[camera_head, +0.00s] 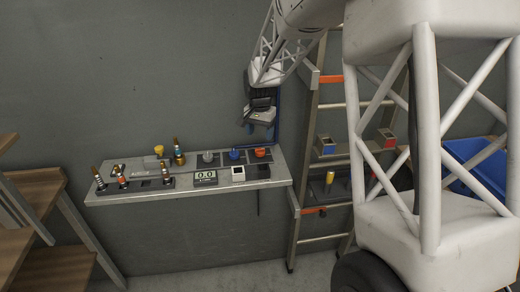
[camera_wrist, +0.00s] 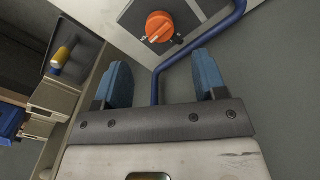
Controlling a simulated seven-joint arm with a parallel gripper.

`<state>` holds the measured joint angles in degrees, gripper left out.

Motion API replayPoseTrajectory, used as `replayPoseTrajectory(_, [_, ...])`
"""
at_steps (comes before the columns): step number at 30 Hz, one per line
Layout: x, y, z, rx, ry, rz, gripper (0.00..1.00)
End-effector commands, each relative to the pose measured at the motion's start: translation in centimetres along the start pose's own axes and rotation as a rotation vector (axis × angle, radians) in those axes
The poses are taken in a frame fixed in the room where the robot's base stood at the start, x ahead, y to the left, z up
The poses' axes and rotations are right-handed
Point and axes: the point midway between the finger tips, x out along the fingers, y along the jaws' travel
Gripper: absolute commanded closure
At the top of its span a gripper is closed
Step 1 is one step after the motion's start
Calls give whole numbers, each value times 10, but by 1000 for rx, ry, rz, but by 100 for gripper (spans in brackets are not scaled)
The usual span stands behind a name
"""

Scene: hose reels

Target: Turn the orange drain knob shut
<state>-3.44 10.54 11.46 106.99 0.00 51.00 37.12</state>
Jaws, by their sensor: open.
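The orange drain knob (camera_wrist: 160,27) sits on a dark plate on the light shelf top, just beyond my fingers in the wrist view. In the head view the orange knob (camera_head: 260,152) is the rightmost of the knobs on the shelf. Marks show on the plate beside it, too small to read surely. My gripper (camera_wrist: 161,82) is open with two blue fingers apart and nothing between them. In the head view my gripper (camera_head: 262,118) hangs above the right end of the shelf, over the orange knob and apart from it.
A blue pipe (camera_wrist: 195,48) runs close by the orange knob. A ladder (camera_head: 322,150) stands right of the shelf, with a yellow-handled tool (camera_head: 330,177).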

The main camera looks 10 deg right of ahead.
Motion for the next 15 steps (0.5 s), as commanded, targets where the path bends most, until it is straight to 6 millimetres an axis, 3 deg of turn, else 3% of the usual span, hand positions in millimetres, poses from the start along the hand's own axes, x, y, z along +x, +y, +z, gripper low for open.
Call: replayPoseTrajectory(15, [51, 0, 0, 0, -2, 1, 35])
